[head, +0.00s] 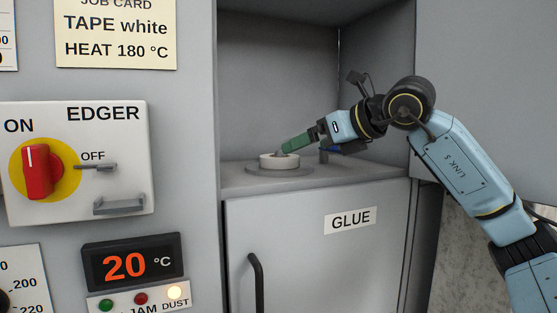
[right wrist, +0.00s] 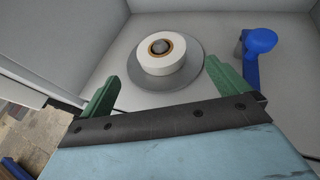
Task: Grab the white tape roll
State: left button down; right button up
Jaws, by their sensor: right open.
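The white tape roll (head: 279,161) lies flat on a grey round base (head: 262,170) inside the open compartment, above the door labelled GLUE. In the right wrist view the roll (right wrist: 160,53) sits around a central peg (right wrist: 159,46). My right gripper (head: 284,150) reaches in from the right, its green fingers close to the roll in the head view. In the right wrist view its fingers (right wrist: 158,82) are spread apart with nothing between them, and the roll lies ahead of them. My left gripper is not in view.
A blue handled object (right wrist: 252,58) stands on the shelf to the right of the roll. The compartment walls are close on both sides. The GLUE door (head: 310,250) is shut below, and the EDGER switch panel (head: 80,160) is at the left. A job card (head: 115,33) reads "TAPE white, HEAT 180 °C"; the display (head: 133,265) reads 20 °C.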

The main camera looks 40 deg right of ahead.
aim_at(284, 156)
jog(key=x, duration=0.4)
jog(key=shift+w+f, duration=0.1)
jog(key=shift+w, duration=0.25)
jog(key=p+x, duration=0.1)
jog(key=x, duration=0.3)
jog(key=shift+w, duration=0.2)
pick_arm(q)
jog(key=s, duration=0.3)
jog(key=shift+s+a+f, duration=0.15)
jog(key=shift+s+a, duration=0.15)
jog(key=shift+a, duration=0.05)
pick_arm(e)
jog(key=shift+c, duration=0.4)
jog(key=c, duration=0.9)
notch_tip(284, 156, up, 5)
jog(key=shift+r+p, duration=0.1)
jog(key=shift+p, duration=0.9)
notch_tip(284, 156, up, 4)
jog(key=shift+p, duration=0.8)
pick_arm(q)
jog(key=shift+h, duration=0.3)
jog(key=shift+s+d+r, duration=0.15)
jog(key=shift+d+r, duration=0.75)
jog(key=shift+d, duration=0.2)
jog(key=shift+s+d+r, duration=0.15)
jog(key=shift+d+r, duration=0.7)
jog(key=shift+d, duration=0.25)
pick_arm(e)
jog(key=shift+r, duration=0.45)
